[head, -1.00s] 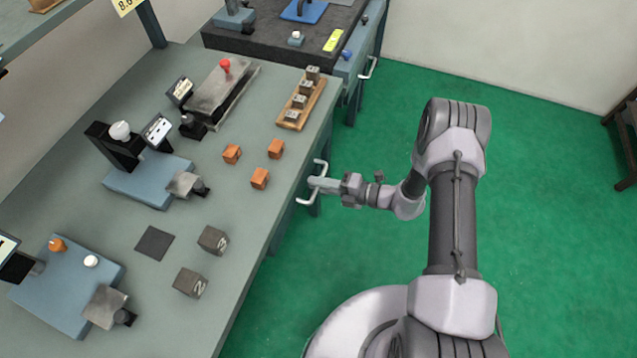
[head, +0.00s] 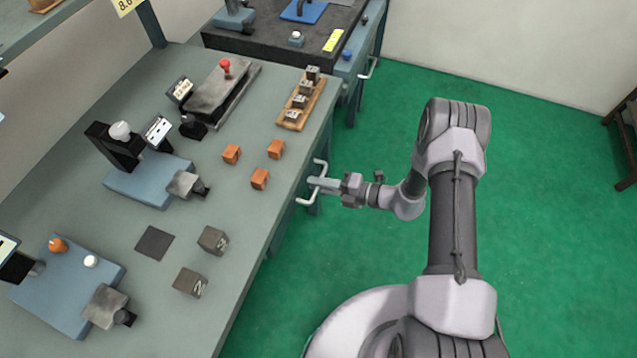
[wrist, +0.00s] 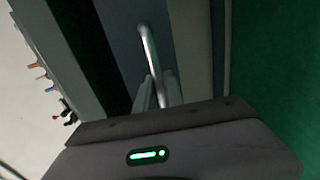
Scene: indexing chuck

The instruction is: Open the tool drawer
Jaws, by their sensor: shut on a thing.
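The tool drawer's white bar handle (head: 318,168) sticks out from the right edge of the workbench in the head view. My gripper (head: 316,184) reaches it from the right and is shut on the middle of the bar. In the wrist view the handle (wrist: 147,45) runs up from between my gripper's fingers (wrist: 155,92). The drawer front is mostly hidden under the bench top in the head view, and how far the drawer stands out cannot be told.
The grey-green bench top (head: 225,225) carries orange blocks (head: 260,179), dark numbered blocks (head: 190,283), a wooden rack (head: 302,103) and blue-based fixtures (head: 150,185). Another drawer handle (head: 368,68) is farther back. Green floor (head: 550,200) is open on the right.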

